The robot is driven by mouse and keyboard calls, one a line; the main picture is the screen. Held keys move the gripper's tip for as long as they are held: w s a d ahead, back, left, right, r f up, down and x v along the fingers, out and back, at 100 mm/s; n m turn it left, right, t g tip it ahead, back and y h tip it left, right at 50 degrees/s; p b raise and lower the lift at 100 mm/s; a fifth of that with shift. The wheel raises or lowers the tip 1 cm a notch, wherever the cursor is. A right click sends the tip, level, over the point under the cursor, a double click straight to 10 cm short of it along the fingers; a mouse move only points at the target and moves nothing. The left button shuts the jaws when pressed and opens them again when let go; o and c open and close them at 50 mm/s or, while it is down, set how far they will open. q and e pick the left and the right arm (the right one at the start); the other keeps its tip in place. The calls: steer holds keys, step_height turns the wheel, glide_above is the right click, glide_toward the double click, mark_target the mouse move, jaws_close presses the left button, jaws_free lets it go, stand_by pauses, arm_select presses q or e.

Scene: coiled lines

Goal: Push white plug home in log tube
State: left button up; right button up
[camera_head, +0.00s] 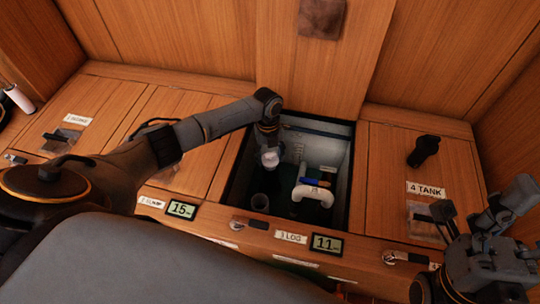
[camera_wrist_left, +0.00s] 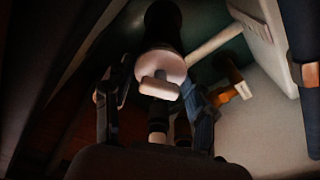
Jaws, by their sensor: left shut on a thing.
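The white plug (camera_wrist_left: 162,72) has a round flange and a crossbar handle. In the left wrist view it sits between the fingers of my left gripper (camera_wrist_left: 155,100), which is shut on it. A dark tube (camera_wrist_left: 163,25) lies directly beyond the plug; how deep the plug sits in it I cannot tell. In the head view my left gripper (camera_head: 268,138) reaches down into the open log compartment (camera_head: 237,175), with the white plug (camera_head: 269,158) just below it. My right gripper (camera_head: 480,212) is at the lower right, its fingers apart and empty, away from the compartment.
Wooden walls and lids surround the opening. A black handle (camera_head: 424,150) stands on the tank lid.

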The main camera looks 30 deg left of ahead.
arm_select(q)
steer(key=shift+s, duration=0.1)
steer(key=shift+r+p, duration=0.3)
steer(key=shift+p, duration=0.2)
stand_by(0.8)
stand_by(0.3)
stand_by(0.5)
steer(key=shift+f, duration=0.4)
